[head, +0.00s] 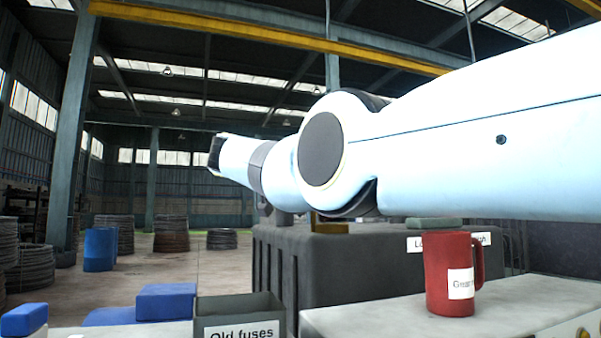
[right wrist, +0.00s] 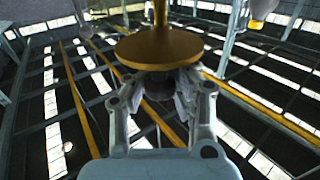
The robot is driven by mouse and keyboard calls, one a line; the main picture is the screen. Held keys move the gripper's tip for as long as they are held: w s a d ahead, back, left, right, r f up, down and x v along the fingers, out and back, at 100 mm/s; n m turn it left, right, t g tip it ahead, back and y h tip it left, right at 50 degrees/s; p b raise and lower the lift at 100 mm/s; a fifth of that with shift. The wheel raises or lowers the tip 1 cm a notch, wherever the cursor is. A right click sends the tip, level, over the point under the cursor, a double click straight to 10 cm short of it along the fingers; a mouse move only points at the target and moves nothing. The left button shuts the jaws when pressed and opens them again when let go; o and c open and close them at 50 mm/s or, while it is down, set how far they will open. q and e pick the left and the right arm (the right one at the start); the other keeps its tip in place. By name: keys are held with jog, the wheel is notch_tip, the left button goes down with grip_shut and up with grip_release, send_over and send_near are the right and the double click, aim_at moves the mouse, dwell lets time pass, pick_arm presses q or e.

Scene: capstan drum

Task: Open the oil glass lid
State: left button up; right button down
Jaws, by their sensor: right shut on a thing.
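In the right wrist view a round brass disc (right wrist: 160,47) with a brass stem rising from its middle fills the top centre. My right gripper (right wrist: 168,82) is shut on the part at the disc's underside, with its fingers close together there. The gripped part is mostly hidden by the fingers and the disc. I cannot tell for sure whether this brass piece is the oil glass lid. My left gripper is in neither view.
A red mug (head: 436,275) with a label stands on a pale bench top (head: 370,312). A dark box labelled "Old fuses" (head: 212,312) sits to its left, near blue blocks (head: 165,302). A large dark housing (head: 283,262) stands behind, partly hidden by my arm.

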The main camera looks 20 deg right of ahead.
jog(key=shift+a+f, duration=0.3)
jog(key=shift+f, duration=0.2)
jog(key=c, duration=1.6)
grip_release()
jog(key=o, duration=0.5)
jog(key=shift+s+a+r, duration=0.15)
jog(key=shift+a+r, duration=0.15)
jog(key=shift+a, duration=0.15)
jog(key=shift+c, duration=0.2)
jog(key=shift+o, duration=0.4)
jog(key=shift+d+r, duration=0.1)
jog(key=shift+d, duration=0.3)
jog(key=shift+r, duration=0.1)
jog(key=shift+f+y, duration=0.2)
jog(key=shift+y, duration=0.1)
